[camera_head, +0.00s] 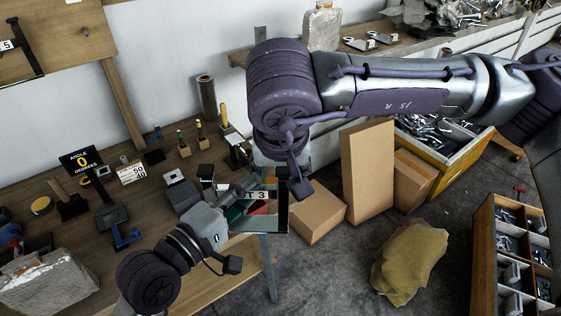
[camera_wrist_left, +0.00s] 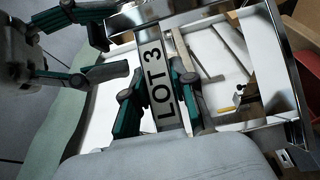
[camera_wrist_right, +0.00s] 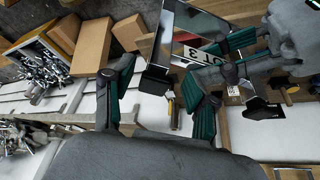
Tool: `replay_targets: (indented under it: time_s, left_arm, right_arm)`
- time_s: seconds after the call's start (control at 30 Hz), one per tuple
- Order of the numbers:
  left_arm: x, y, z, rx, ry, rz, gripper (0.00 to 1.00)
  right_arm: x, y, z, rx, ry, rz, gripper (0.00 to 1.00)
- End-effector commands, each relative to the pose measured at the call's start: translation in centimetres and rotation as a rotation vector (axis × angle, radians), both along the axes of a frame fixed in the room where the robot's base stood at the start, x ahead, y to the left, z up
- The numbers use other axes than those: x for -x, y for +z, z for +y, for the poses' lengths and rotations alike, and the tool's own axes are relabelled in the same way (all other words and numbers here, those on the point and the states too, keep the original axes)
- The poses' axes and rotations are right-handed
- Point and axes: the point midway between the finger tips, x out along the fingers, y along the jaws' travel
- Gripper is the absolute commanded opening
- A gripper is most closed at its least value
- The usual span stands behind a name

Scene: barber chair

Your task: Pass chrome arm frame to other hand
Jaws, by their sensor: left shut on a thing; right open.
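The chrome arm frame (camera_head: 286,217) is a shiny open rectangle with a white "LOT 3" label on one bar. My left gripper (camera_head: 246,192) is shut on that frame's labelled bar and holds it up near the table's right end. In the left wrist view, the teal-padded fingers (camera_wrist_left: 158,92) sit either side of the label, and the frame (camera_wrist_left: 283,65) reaches to the right. My right gripper (camera_wrist_right: 155,85) is open, its fingers apart, with the frame (camera_wrist_right: 168,32) just beyond them. In the head view, its fingers are partly hidden by its wrist.
The wooden table (camera_head: 150,215) holds several tools, an angle sign (camera_head: 81,161) and a wrapped block (camera_head: 48,283). Cardboard boxes (camera_head: 367,170), a yellow sack (camera_head: 408,262) and a parts bin (camera_head: 510,260) stand on the floor. Some floor between them is clear.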

Motion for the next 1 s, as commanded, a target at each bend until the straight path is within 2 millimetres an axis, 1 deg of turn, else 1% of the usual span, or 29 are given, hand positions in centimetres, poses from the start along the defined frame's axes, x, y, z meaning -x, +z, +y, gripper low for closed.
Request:
replay_targets:
  time_s: [0.23,0.47,0.5,0.57,0.6,0.8,0.83,0.9,1.0]
  left_arm:
    - [0.01,0.22,0.01,0.003,0.000,-0.005,0.00]
    - [0.01,0.22,0.00,0.003,0.000,-0.005,0.00]
    - [0.03,0.22,-0.02,0.003,0.000,-0.005,0.00]
    - [0.04,0.22,-0.05,0.004,-0.001,-0.005,0.00]
    - [0.06,0.22,-0.08,0.004,-0.002,-0.005,0.00]
    - [0.13,0.24,-0.19,0.005,-0.006,-0.004,0.00]
    - [0.13,0.26,-0.21,0.005,-0.006,-0.004,0.29]
    - [0.13,0.24,-0.21,0.004,-0.006,-0.003,0.41]
    - [0.08,0.17,-0.14,0.003,-0.004,-0.002,0.55]
  right_arm:
    - [-0.03,-0.04,0.00,0.000,0.000,0.000,0.57]
    - [-0.02,-0.02,0.02,-0.001,0.000,0.000,0.19]
    - [-0.01,-0.02,0.04,-0.002,0.001,0.001,0.12]
    - [0.01,-0.02,0.08,-0.002,0.002,0.001,0.02]
    - [0.03,-0.03,0.12,-0.003,0.003,0.001,0.00]
    - [0.11,-0.02,0.26,-0.006,0.008,0.002,0.00]
    - [0.07,0.12,0.31,-0.009,0.008,-0.001,0.00]
    - [0.07,0.13,0.32,-0.008,0.008,-0.001,0.00]
    - [0.03,0.11,0.22,-0.007,0.005,-0.002,0.00]
